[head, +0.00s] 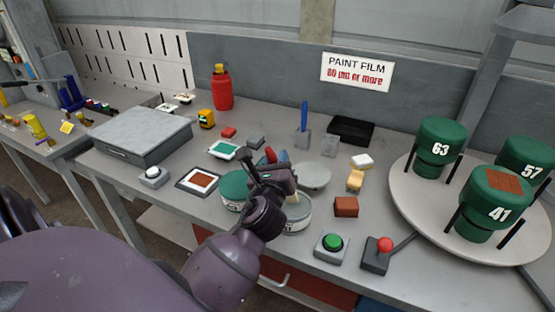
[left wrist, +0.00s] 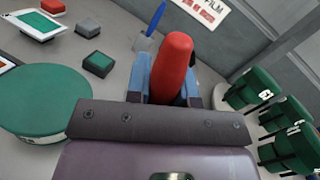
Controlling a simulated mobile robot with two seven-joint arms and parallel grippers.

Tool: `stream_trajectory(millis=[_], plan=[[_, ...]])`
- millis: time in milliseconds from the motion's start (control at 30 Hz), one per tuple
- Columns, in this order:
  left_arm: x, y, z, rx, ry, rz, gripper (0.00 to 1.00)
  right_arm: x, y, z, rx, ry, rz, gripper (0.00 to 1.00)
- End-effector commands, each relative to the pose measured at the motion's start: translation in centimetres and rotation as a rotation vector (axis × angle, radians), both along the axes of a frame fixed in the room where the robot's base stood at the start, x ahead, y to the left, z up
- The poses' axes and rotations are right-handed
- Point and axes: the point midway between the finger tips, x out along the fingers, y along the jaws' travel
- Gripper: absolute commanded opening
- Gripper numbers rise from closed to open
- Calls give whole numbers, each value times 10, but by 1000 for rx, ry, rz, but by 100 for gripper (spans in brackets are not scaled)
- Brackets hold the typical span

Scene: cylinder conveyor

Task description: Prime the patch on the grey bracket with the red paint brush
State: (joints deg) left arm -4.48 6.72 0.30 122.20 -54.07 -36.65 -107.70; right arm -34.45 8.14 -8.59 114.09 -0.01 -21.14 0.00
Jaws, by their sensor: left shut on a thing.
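My left gripper (head: 277,168) is shut on the red paint brush, whose red handle (left wrist: 173,66) rises between the bluish fingers. In the head view, pale bristles (head: 293,198) show below the gripper, over or in a paint can (head: 298,222); I cannot tell if they touch the paint. A grey block with a green patch (left wrist: 98,62) lies beyond the green-topped can (head: 235,185). A plain grey block (head: 256,142) lies behind it. I cannot tell which grey piece is the bracket. My right gripper is not in view.
A blue-handled brush (head: 304,116) stands in a grey holder. A grey disc (head: 314,175), brown block (head: 346,207), green button (head: 332,243) and red-knobbed lever (head: 384,245) are to the right. Green drums stand on a round turntable (head: 408,212). A red bottle (head: 221,92) stands behind.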

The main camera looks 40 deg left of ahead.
Motion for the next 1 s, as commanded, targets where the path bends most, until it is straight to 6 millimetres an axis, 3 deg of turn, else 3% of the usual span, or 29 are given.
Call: stream_trajectory(millis=[1000], plan=[[0,0,-8,0,0,0,0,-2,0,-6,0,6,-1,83]])
